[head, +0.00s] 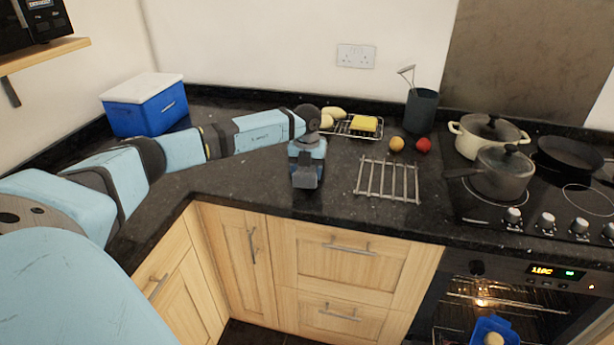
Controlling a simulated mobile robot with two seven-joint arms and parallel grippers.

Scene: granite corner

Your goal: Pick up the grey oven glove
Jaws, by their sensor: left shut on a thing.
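My left gripper (305,178) points down at the worktop near its front edge, left of the wire trivet. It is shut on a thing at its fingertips. Dark grey shows there against the dark granite, and I take it to be the grey oven glove; the gripper hides most of it and its outline is not clear. I cannot tell whether it touches the worktop. My right gripper is not in view.
A wire trivet (388,181) lies right of the gripper. Behind are a rack with a yellow sponge (364,124), two round fruits, and a utensil pot (421,111). Pans (502,172) stand on the hob. A blue cool box (144,106) stands back left. The oven (510,300) is lit.

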